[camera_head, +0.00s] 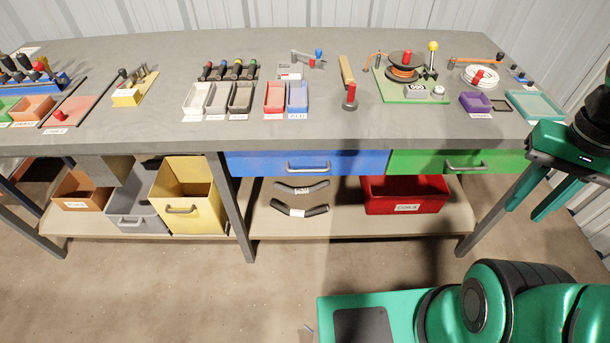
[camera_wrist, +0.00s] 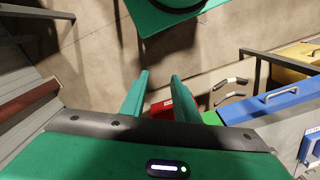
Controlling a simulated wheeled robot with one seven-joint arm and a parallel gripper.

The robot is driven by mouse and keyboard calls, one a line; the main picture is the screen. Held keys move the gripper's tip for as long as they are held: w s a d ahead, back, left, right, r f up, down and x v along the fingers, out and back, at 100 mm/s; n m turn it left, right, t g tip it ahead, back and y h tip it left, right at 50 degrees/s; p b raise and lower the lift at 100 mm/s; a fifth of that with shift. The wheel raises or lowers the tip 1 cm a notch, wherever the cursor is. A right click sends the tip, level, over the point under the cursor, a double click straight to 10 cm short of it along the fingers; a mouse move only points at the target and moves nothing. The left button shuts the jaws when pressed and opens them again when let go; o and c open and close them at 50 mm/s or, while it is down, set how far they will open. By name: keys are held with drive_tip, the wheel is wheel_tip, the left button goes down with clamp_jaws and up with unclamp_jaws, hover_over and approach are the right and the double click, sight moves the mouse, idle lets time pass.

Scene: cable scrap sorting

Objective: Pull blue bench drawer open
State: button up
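The blue drawer (camera_head: 250,164) sits under the middle of the grey bench top, and its front looks flush with the bench edge, so it appears shut. Its grey bar handle (camera_head: 308,168) runs across the middle of the front. In the wrist view the blue drawer (camera_wrist: 250,108) and its handle (camera_wrist: 282,92) show at the right. My gripper (camera_head: 524,212) is at the right end of the bench, right of the green drawer and well apart from the blue handle. In the wrist view my gripper (camera_wrist: 160,75) has its two fingers apart with nothing between them.
The shut-looking green drawer (camera_head: 410,162) with a handle lies right of the blue one. Trays and tools cover the bench top (camera_head: 330,125). Floor in front is clear.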

drive_tip(key=w+a+f+n+h, duration=0.3)
drive_tip(key=w+a+f+h, duration=0.3)
drive_tip(key=w, duration=0.4)
drive_tip(key=w+a+f+n+h, duration=0.35)
drive_tip(key=w+a+f, duration=0.4)
drive_tip(key=w, duration=0.25)
drive_tip(key=s+a+f+n+t, duration=0.1)
drive_tip(key=a+f+n+t, duration=0.4)
drive_tip(key=a, duration=0.5)
drive_tip(key=a+f+n+t+y, duration=0.1)
drive_tip(key=a+f+n+t, duration=0.15)
drive_tip(key=a+t, duration=0.55)
drive_tip(key=s+a+f+n+t, duration=0.1)
drive_tip(key=a+f+n+t, duration=0.35)
drive_tip(key=a, duration=0.65)
approach(314, 163)
drive_tip(key=shift+t, duration=0.45)
drive_tip(key=x, duration=0.4)
drive_tip(key=shift+w+r, duration=0.15)
drive_tip(key=shift+r, duration=0.05)
